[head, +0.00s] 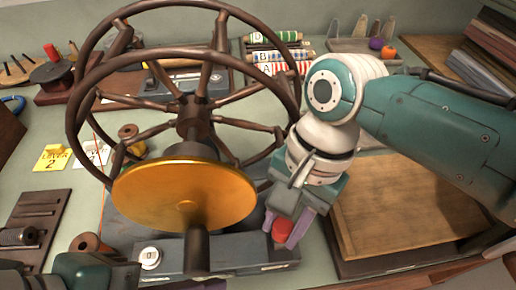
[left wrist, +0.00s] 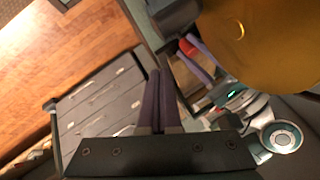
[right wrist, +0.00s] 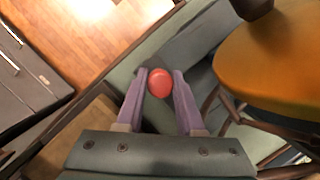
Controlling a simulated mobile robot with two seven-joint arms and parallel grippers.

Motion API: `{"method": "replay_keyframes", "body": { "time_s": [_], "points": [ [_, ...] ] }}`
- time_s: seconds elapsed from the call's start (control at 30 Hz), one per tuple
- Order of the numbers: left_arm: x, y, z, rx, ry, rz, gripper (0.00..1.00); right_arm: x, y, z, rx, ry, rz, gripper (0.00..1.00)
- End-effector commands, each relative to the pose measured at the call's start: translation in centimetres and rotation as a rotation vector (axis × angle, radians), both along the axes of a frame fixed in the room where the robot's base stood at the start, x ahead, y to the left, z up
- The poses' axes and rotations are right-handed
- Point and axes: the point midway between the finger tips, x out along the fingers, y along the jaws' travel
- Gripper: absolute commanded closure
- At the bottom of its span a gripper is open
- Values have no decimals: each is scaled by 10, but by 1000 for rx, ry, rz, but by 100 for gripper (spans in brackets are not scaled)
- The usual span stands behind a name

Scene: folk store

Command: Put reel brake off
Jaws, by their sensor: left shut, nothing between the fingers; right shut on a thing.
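The reel has large dark spoked wheels (head: 189,113) and a brass disc (head: 160,195) on a post, above a grey base (head: 215,252). A red knob (head: 282,230), apparently the brake's, is at the base's right end. My right gripper (head: 284,233) points down and is shut on the red knob, one finger on each side. In the right wrist view the red knob (right wrist: 159,82) is between its purple fingers. My left gripper (left wrist: 157,75) is shut and empty, fingers together; its fingertips are out of the head view.
A wooden board (head: 400,210) lies right of the right gripper. A yellow card (head: 52,158) marked 2 and small spools lie at left. A dark slotted rack (head: 38,215) is at the left edge. The wheel rims stand close to my right wrist.

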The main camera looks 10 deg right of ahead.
Motion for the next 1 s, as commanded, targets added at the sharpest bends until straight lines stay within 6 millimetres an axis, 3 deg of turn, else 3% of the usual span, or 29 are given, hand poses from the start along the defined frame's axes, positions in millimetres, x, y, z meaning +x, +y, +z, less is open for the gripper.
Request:
{"method": "replay_keyframes", "body": {
  "time_s": [0.57, 0.73, 1.0],
  "points": [
    [24, -56, -78, -1, 2, 1, 100, -1, -2, -2, -5, 0, -1, 100],
    [49, -66, -74, -1, -2, 1, 100, -1, -2, -2, -5, 1, -2, 100],
    [59, -71, -74, 1, 0, 0, 100, -1, -2, -2, -6, 1, -2, 100]
  ]
}}
